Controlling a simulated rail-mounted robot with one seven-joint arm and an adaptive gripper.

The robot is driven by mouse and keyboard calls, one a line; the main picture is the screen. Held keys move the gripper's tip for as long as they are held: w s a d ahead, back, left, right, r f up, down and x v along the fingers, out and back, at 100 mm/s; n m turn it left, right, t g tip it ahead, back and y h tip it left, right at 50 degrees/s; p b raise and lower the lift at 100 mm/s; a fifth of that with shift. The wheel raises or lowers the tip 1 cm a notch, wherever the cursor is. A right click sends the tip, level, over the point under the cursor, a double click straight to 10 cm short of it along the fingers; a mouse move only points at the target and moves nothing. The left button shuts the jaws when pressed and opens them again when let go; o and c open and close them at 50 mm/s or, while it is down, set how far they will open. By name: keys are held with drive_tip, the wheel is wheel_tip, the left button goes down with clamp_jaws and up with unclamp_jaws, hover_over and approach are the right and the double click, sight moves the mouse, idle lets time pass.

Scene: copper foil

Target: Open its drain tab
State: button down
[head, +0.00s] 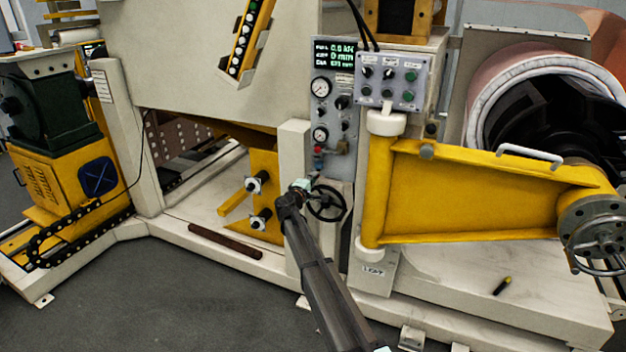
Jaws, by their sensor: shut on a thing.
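A small air-service unit (318,160) with a red cap and a small bowl hangs at the bottom of the grey gauge panel (322,103). My gripper (304,185) reaches up from the bottom of the head view to just below this unit. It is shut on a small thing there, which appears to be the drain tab. The fingers cover the tab, so its position cannot be seen. The black handwheel (327,203) is right beside the fingers, on their right; I cannot tell whether they touch.
A yellow swing arm (475,195) stands to the right, with a handwheel at its end. A grey button box (387,80) hangs above. A pale post (294,150) is close on the left. A yellow-and-black marker (502,286) lies on the pale base. The floor at front left is clear.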

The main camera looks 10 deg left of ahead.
drive_tip(key=shift+n, duration=0.3)
drive_tip(key=shift+n+p, duration=3.7)
drive_tip(key=shift+n, duration=4.7)
drive_tip(key=c, duration=1.3)
unclamp_jaws()
